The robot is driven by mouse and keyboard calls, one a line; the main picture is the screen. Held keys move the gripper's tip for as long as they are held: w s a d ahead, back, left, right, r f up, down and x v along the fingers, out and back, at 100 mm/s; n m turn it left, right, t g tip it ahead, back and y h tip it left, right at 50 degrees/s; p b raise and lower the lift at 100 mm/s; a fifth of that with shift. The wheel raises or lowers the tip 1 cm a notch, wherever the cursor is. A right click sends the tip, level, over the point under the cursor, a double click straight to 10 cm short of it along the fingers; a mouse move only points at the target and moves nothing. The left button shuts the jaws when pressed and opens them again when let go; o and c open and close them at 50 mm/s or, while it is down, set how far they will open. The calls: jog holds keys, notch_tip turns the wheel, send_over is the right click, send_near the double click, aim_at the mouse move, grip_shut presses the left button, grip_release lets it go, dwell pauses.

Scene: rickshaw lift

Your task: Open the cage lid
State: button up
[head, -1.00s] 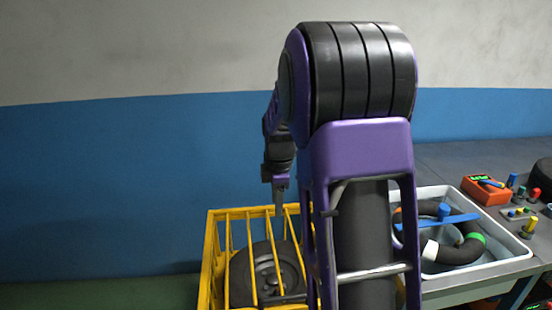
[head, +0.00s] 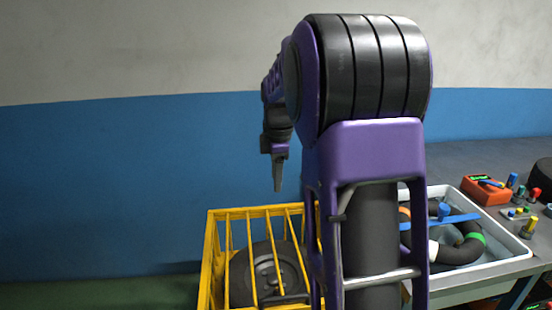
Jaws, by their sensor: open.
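The yellow cage (head: 207,270) stands low in the middle of the head view, left of my arm. Its barred lid (head: 250,238) lies across the top, and its bars look closed over a dark wheel (head: 265,274) inside. My gripper (head: 278,188) points down in the air above the back part of the cage, apart from the bars. It is open and holds nothing; its fingers overlap edge-on in this view. My arm hides the right side of the cage.
A grey table (head: 490,280) at the right bears a white tray (head: 517,250) with a dark ring and blue parts. An orange-red box (head: 487,191) and small coloured pieces lie behind it. Free floor shows left of the cage, before the blue wall (head: 100,190).

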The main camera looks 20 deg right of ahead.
jog(key=shift+w+d+r, duration=0.1)
jog(key=shift+w+r, duration=0.1)
jog(key=shift+r, duration=0.95)
jog(key=shift+w+r, duration=0.15)
jog(key=shift+r, duration=0.95)
